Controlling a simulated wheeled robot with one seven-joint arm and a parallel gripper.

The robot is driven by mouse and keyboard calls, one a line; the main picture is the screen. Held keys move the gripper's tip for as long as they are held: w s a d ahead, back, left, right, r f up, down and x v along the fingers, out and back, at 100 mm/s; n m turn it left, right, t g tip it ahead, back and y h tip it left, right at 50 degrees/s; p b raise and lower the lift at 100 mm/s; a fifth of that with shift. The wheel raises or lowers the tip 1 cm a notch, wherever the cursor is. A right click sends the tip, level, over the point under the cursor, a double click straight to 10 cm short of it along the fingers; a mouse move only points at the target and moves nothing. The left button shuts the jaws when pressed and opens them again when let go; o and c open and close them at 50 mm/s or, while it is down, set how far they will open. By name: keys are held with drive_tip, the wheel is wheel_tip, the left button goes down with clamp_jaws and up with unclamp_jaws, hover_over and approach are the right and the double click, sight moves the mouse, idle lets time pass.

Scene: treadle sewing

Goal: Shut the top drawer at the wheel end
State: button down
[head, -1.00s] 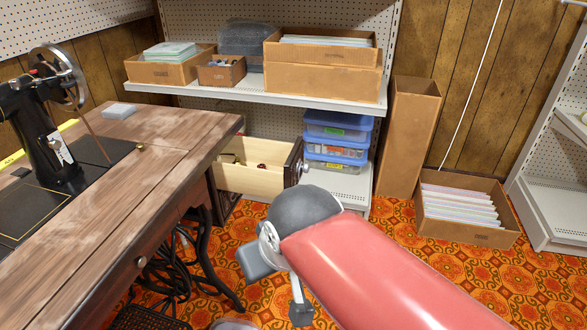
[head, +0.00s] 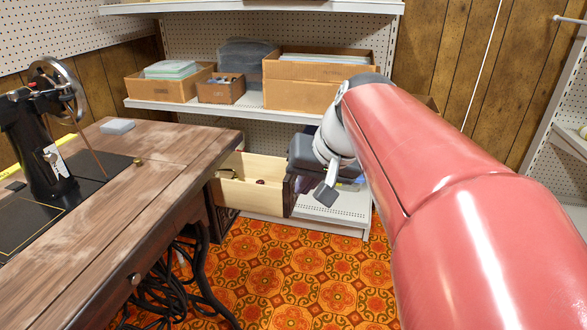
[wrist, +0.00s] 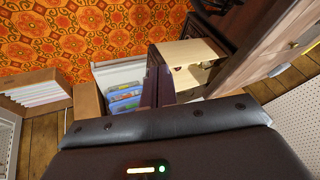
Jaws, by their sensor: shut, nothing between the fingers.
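The top drawer (head: 247,185) at the wheel end stands pulled out to the right from under the sewing table's end. Its inside is pale wood, with small dark reddish items in it. Its dark front panel (head: 290,192) faces right and is partly hidden by my arm's end. The open drawer also shows in the wrist view (wrist: 190,52). My gripper (head: 326,192) is shut and empty, just right of the drawer front in the head view. I cannot tell whether it touches the front.
The wooden sewing table (head: 115,215) carries a black machine (head: 38,150) with its handwheel (head: 62,88). Behind the drawer is a white shelf (head: 215,108) with cardboard boxes (head: 305,85). Blue-lidded bins (wrist: 125,97) stand on the lower shelf. The patterned floor before the drawer is clear.

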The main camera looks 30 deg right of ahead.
drive_tip(key=w+d+r+m+t, duration=0.15)
drive_tip(key=d+r, duration=0.25)
drive_tip(key=d, duration=0.6)
drive_tip(key=w+a+r+b+x, duration=0.1)
drive_tip(key=a+x, duration=0.1)
drive_tip(key=x, duration=1)
drive_tip(key=shift+w+a+m, duration=0.15)
drive_tip(key=shift+a+m, duration=0.1)
drive_tip(key=shift+m, duration=0.2)
drive_tip(key=w+a+p, duration=0.3)
drive_tip(key=w+a, duration=0.7)
drive_tip(key=shift+w+a, duration=0.3)
drive_tip(key=shift+d, duration=0.1)
